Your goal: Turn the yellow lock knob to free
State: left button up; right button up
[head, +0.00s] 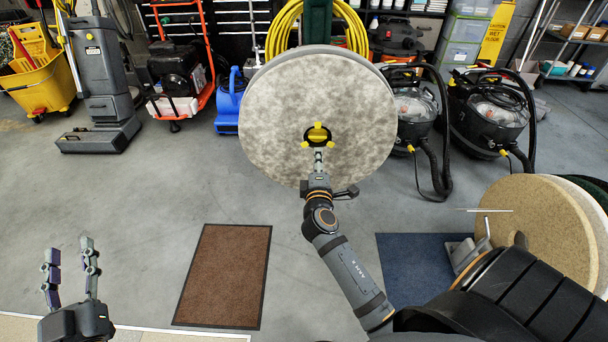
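The yellow lock knob (317,134) sits at the centre of a large round mottled grey-beige pad (285,95), with a black ring and yellow tabs around it. My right gripper (318,157) is at the knob's lower edge, reaching up from below. Its fingers line up one behind the other, so their gap and any grip on the knob are hidden. My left gripper (70,265) is low at the far left, open and empty, with its fingers pointing up, well away from the pad.
More round pads (530,225) stand at the right. A brown mat (225,275) and a blue mat (410,265) lie on the grey floor. Vacuums (487,115), a blue blower (229,103) and a yellow bucket (42,88) stand along the back. Floor left of the big pad is clear.

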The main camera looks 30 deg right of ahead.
aim_at(318, 138)
jog(key=b+x, duration=0.1)
jog(key=x, duration=0.8)
jog(key=shift+d, duration=0.15)
pick_arm(q)
jog(key=s+r+t+h, duration=0.1)
jog(key=s+r+t, duration=0.2)
jog(key=r, duration=0.6)
jog(key=shift+d+r+m+t, duration=0.2)
jog(key=shift+r+m+t, duration=0.2)
jog(key=shift+t, duration=0.5)
pick_arm(e)
jog(key=shift+w+d, duration=0.25)
jog(key=shift+w, duration=0.2)
pick_arm(q)
jog(key=shift+s, duration=0.1)
pick_arm(e)
grip_shut()
